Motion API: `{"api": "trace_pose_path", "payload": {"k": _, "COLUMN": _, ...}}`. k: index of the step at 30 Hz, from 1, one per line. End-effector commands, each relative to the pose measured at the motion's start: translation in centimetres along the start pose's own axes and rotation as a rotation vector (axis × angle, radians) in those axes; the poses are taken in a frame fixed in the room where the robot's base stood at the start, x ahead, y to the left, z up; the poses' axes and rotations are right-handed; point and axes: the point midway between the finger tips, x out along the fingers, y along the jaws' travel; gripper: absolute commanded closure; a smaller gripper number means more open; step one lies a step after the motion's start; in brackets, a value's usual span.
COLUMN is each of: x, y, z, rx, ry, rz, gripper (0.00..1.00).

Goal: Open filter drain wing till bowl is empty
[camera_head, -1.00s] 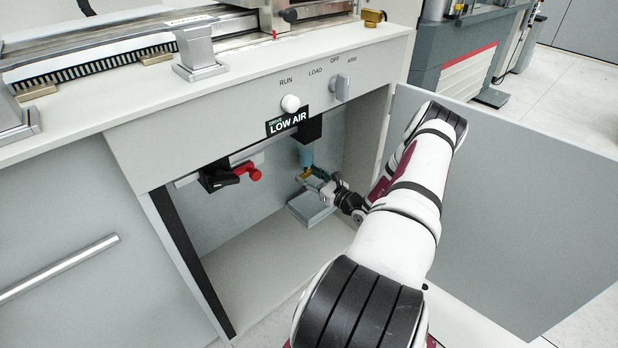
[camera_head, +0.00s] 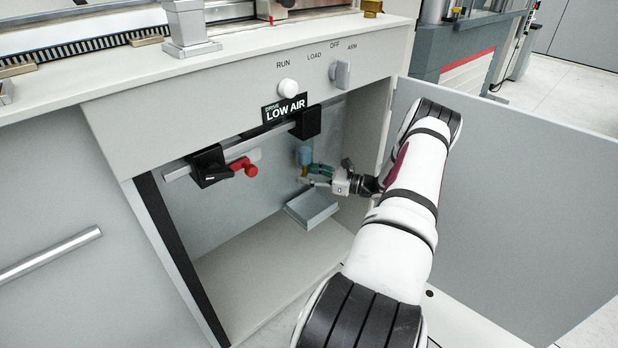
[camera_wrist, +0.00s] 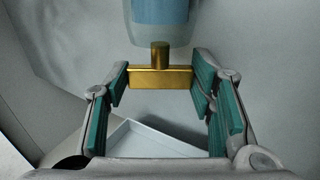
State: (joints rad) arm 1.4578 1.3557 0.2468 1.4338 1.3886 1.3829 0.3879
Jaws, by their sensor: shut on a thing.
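The filter bowl (camera_head: 304,156) hangs under a black housing inside the open cabinet. In the wrist view the bowl (camera_wrist: 160,30) is translucent, with blue in its upper part and a paler lower end. Below it, a brass stem carries the drain wing (camera_wrist: 150,79), a flat brass bar lying roughly level across the picture. My gripper (camera_head: 312,177) reaches in from the right at the bowl's lower end. In the wrist view my gripper (camera_wrist: 162,84) has its green-padded fingers at the two ends of the wing, shut on it. The wing is mostly hidden in the head view.
A grey tray (camera_head: 324,222) sits beneath the bowl. A red-handled valve (camera_head: 245,168) is to the left on the rail. The open cabinet door (camera_head: 510,200) stands to the right of my arm. The LOW AIR sign (camera_head: 285,108) is on the panel above.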

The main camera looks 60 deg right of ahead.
Motion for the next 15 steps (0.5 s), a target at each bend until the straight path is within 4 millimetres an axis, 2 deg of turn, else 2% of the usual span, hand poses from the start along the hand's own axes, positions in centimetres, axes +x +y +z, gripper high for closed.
{"api": "trace_pose_path", "payload": {"k": 9, "x": -0.01, "y": 0.06, "z": -0.12, "rx": 0.002, "ry": 0.002, "rz": 0.001, "gripper": 0.78}}
{"api": "trace_pose_path", "payload": {"k": 10, "x": -0.01, "y": 0.06, "z": -0.12, "rx": 0.002, "ry": 0.002, "rz": 0.001, "gripper": 0.44}}
{"api": "trace_pose_path", "payload": {"k": 12, "x": -0.01, "y": 0.06, "z": -0.11, "rx": 0.002, "ry": 0.002, "rz": 0.001, "gripper": 0.3}}
{"api": "trace_pose_path", "payload": {"k": 15, "x": -0.01, "y": 0.04, "z": -0.08, "rx": 0.001, "ry": 0.002, "rz": 0.001, "gripper": 0.3}}
